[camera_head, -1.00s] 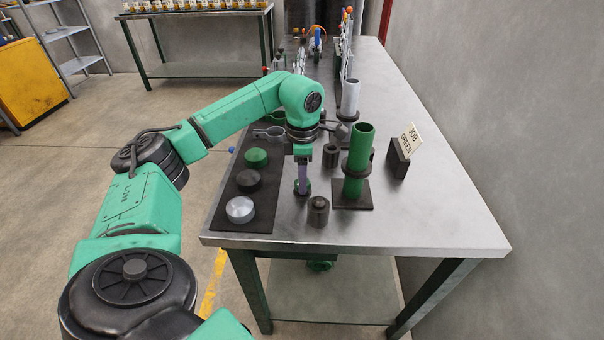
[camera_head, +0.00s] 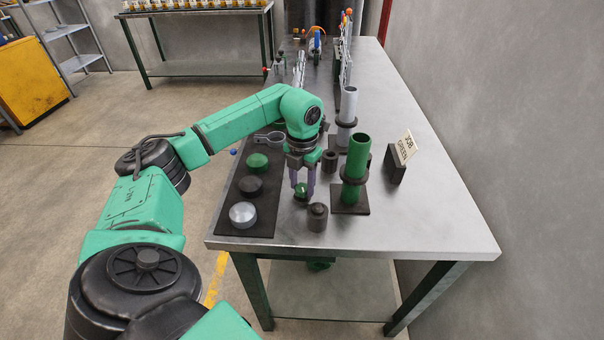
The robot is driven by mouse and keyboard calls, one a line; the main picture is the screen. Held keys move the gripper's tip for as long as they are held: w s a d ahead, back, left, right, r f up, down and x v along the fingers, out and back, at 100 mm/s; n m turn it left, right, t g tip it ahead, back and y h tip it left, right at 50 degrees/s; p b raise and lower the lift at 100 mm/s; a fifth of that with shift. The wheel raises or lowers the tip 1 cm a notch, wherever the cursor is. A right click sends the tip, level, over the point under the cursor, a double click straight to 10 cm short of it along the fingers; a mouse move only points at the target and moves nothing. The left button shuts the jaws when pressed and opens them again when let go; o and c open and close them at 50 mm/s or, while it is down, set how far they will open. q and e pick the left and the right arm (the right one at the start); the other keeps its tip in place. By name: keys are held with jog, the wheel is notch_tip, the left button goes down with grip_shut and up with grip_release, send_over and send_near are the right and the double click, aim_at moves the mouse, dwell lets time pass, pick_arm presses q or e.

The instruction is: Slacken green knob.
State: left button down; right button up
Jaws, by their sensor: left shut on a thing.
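The small green knob (camera_head: 301,191) is on the table top, left of the green tube (camera_head: 357,160). My left gripper (camera_head: 303,188) points straight down over it. Its two purple-grey fingers are shut on the knob, one on each side, and cover part of it. What the knob sits on is partly hidden. My right gripper is not in view.
A dark mat (camera_head: 240,219) to the left bears a green cap (camera_head: 257,161), a black cap (camera_head: 251,186) and a silver cap (camera_head: 243,213). A dark cylinder (camera_head: 317,218) stands close in front. A "JOB GREEN" sign (camera_head: 406,147) stands right. The table's right front is clear.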

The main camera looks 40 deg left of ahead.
pick_arm(q)
jog(key=n, duration=0.3)
jog(key=n+p, duration=0.1)
jog(key=shift+w+r+n, duration=0.15)
jog(key=shift+r+n, duration=0.1)
jog(key=shift+n, duration=0.05)
jog(key=n+p, duration=0.1)
jog(key=n, duration=0.4)
jog(key=shift+n, duration=0.3)
jog(key=n+p, duration=0.1)
jog(key=n, duration=0.4)
jog(key=shift+a, duration=0.1)
jog(key=n+p, duration=0.1)
jog(key=n, duration=0.4)
jog(key=shift+n, duration=0.3)
jog(key=c, duration=0.6)
grip_release()
jog(key=shift+o, duration=1.3)
jog(key=shift+f, duration=0.1)
